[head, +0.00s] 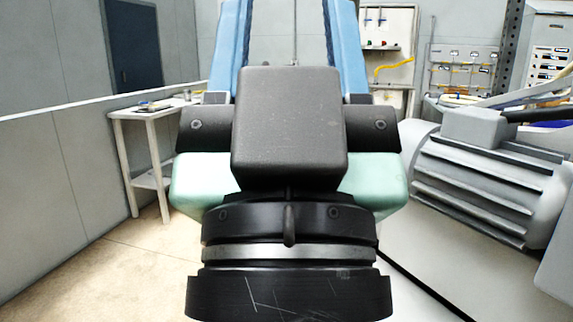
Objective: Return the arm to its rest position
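My arm (290,125) fills the middle of the head view, with a dark grey block, black ring-shaped joints below it and pale green side covers. Two blue links rise from it to the top edge of the picture. My gripper does not show in this view, so its fingers and anything in them are hidden or out of frame.
A large grey ribbed motor (490,180) stands close on the right. A white table (150,112) with small items stands at the left by the grey wall (50,190). Bare floor (120,255) lies at the lower left. A control cabinet (548,50) is at the upper right.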

